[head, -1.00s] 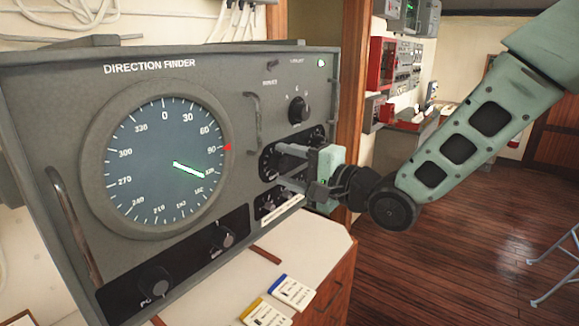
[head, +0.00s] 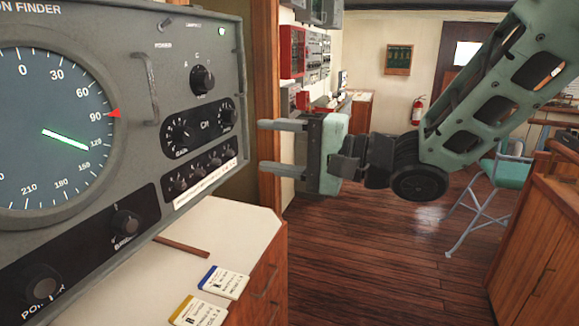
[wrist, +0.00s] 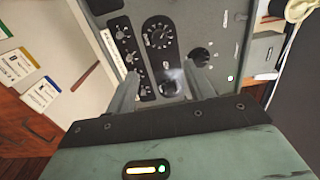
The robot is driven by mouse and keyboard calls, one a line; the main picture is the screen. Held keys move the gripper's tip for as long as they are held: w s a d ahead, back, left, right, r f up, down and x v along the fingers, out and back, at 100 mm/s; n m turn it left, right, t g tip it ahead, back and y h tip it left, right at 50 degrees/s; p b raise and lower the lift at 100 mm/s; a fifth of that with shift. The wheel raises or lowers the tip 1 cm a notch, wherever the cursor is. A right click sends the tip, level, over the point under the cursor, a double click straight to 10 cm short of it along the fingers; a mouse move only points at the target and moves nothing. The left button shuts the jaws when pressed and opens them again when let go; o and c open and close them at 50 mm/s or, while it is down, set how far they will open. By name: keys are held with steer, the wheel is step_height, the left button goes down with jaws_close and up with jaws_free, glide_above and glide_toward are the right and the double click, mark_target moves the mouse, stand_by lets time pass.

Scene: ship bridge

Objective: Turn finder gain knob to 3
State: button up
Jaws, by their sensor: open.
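The direction finder (head: 70,200) is a grey cabinet with a big round dial at the left of the head view. Its gain knob (head: 180,134) is black with a white scale, on a dark strip right of the dial. The knob appears to show in the wrist view too (wrist: 158,36); its exact setting is too small to read. My gripper (head: 262,146) is open and empty, right of the panel edge and apart from the knobs. In the wrist view its fingers (wrist: 144,75) point toward the panel, with the strip's other knob (wrist: 170,86) between them.
A selector knob (head: 202,79) and a handle (head: 149,87) sit above the strip, and a row of small knobs (head: 198,172) below. Labelled cards (head: 223,281) lie on the white counter. Open wooden floor lies to the right, with a green-seated chair (head: 500,175) farther right.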

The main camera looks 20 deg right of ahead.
steer(key=shift+b+v, duration=1.1)
steer(key=shift+b, duration=0.2)
steer(key=shift+f, duration=0.1)
step_height(320, 180, down, 15)
steer(key=s+n+g+h, duration=0.3)
steer(key=n+h, duration=0.4)
steer(key=h, duration=0.3)
steer(key=s+f+n+g+h, duration=0.1)
steer(key=s+f+n+g, duration=0.2)
steer(key=s, duration=0.5)
steer(key=s+f+n+g+h, duration=0.2)
steer(key=s+n+g, duration=0.3)
steer(key=s, duration=0.4)
steer(key=shift+a+f+h, duration=0.15)
steer(key=shift+f+h, duration=0.15)
steer(key=shift+f, duration=0.2)
